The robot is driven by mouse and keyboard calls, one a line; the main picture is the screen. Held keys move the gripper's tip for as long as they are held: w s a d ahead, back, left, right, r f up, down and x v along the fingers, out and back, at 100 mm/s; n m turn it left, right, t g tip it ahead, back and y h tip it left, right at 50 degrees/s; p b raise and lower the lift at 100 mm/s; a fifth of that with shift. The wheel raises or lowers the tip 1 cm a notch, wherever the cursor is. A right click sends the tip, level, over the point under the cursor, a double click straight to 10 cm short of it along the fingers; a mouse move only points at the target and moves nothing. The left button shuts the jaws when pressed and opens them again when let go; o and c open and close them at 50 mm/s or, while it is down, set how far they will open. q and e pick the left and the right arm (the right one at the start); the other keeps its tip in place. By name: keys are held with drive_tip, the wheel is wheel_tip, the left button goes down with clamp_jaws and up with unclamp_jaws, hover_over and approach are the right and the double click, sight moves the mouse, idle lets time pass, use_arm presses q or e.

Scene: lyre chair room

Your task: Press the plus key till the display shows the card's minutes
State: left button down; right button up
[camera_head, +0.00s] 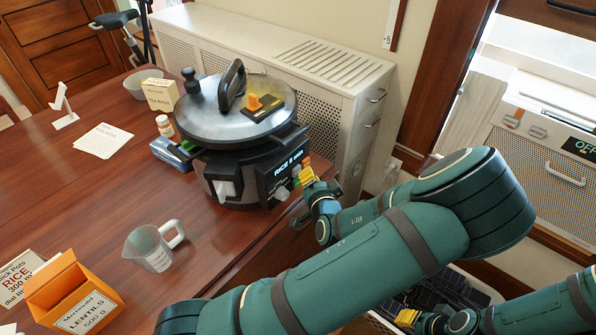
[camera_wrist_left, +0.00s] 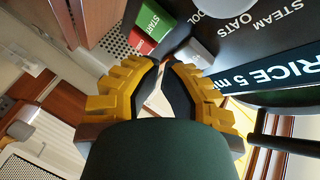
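The pressure cooker (camera_head: 240,140) stands at the table's right edge. Its front display (camera_head: 287,164) reads "RICE 5 min", also readable in the left wrist view (camera_wrist_left: 270,76). A card (camera_head: 20,277) at lower left reads "RICE 300 m..."; the orange box covers part of it and I cannot read any minutes. My left gripper (camera_head: 307,176) is at the right of the cooker's front panel. In the wrist view its yellow fingers (camera_wrist_left: 164,68) meet at the tips, shut, just by a grey key (camera_wrist_left: 195,53). I cannot tell contact or a plus mark. My right gripper (camera_head: 406,317) is low at right.
Green START (camera_wrist_left: 148,22) and red (camera_wrist_left: 141,45) keys sit beside the grey key. A measuring jug (camera_head: 150,248), an orange lentils box (camera_head: 75,295), a small jar (camera_head: 164,126) and papers (camera_head: 103,140) are on the table. A radiator cabinet (camera_head: 320,70) stands behind.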

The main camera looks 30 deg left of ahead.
use_arm(q)
drive_tip(key=shift+a, duration=0.4)
idle(0.3)
drive_tip(key=shift+d, duration=0.1)
drive_tip(key=shift+d+p, duration=0.3)
drive_tip(key=shift+d, duration=0.45)
drive_tip(key=d, duration=0.1)
drive_tip(key=d+p, duration=0.1)
drive_tip(key=d, duration=0.3)
drive_tip(key=shift+s, duration=0.4)
idle(0.7)
